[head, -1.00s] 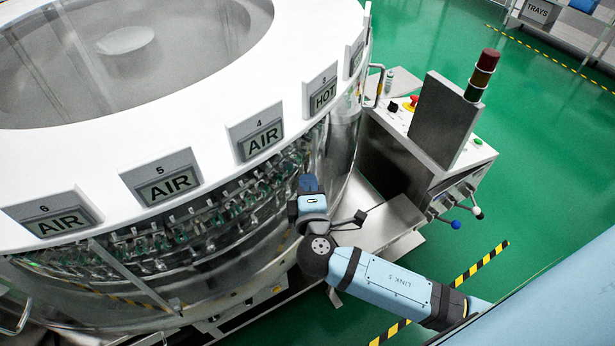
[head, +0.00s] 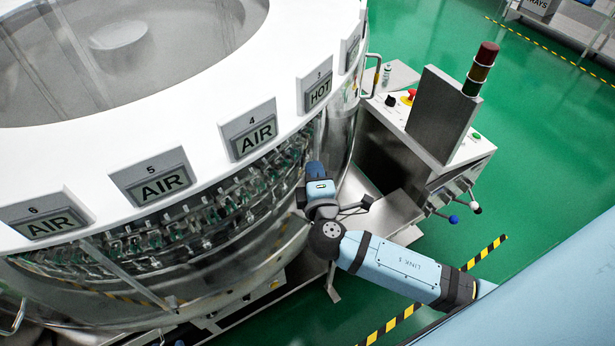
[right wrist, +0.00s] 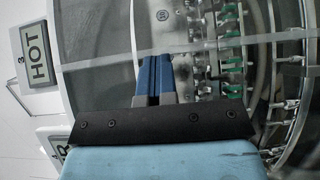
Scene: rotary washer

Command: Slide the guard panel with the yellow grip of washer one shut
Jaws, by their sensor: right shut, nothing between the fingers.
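The round washer (head: 230,55) with its white top ring fills the left of the head view. Clear curved guard panels (head: 222,268) wrap its side below the number signs. A thin upright handle (head: 377,76) with a yellowish tint stands at the right edge of the washer; I cannot tell for sure that it is the yellow grip. My right gripper (head: 315,170) is beside the washer's side, below the sign for station 3. Its blue fingers (right wrist: 154,78) are together and empty in the right wrist view. My left gripper is not in view.
A control console (head: 465,150) with a dark screen back and stack light (head: 481,68) stands right of the washer, close to my right arm. A metal ledge (head: 385,212) juts out below my gripper. Green floor (head: 560,150) is clear farther right.

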